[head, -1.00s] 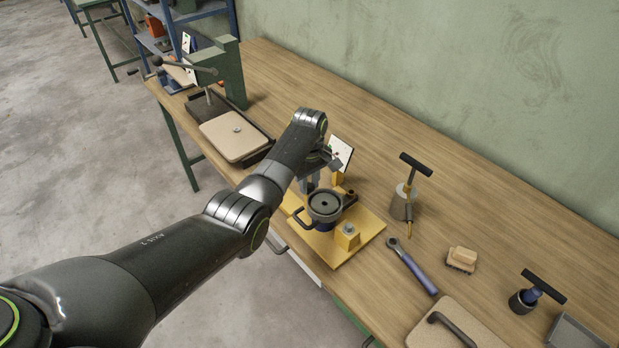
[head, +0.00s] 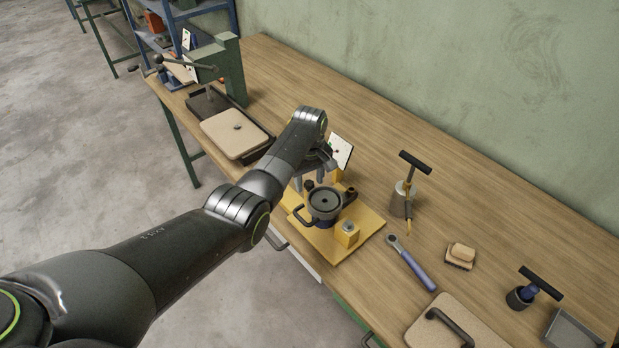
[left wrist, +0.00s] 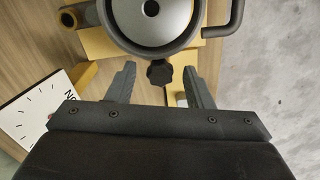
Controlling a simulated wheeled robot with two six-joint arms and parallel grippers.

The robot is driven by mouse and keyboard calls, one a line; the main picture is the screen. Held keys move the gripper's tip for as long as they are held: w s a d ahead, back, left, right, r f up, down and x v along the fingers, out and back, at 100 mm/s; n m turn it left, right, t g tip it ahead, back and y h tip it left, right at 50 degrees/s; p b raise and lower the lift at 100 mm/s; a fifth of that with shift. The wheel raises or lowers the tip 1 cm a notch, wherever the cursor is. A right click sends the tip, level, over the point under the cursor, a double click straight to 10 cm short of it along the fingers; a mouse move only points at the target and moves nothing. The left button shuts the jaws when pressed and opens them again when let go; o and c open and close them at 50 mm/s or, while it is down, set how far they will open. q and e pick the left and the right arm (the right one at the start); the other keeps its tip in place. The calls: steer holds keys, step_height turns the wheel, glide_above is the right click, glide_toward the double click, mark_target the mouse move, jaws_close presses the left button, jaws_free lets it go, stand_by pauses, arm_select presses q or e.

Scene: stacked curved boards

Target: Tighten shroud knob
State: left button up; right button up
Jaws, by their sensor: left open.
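The shroud knob is a small black lobed knob (left wrist: 159,73) in the left wrist view, at the near rim of the round grey shroud (left wrist: 152,18). It also shows as a small dark knob (head: 309,185) in the head view. The shroud (head: 323,203) with its dark side handle (head: 305,218) sits on a yellow base plate (head: 342,243). My left gripper (left wrist: 158,82) is open, with one finger on each side of the knob and a gap to both. In the head view, my left gripper (head: 310,179) is partly hidden by its own arm. My right gripper is not in view.
A white dial plate (head: 341,151) stands behind the shroud. A press (head: 232,75) stands at back left.

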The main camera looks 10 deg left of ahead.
arm_select(q)
steer(key=shift+r, duration=0.1)
step_height(320, 180, up, 11)
steer(key=b, duration=0.3)
step_height(320, 180, up, 6)
steer(key=p, duration=0.5)
glide_above(309, 183)
steer(key=shift+r, duration=0.15)
steer(key=shift+w+d, duration=0.1)
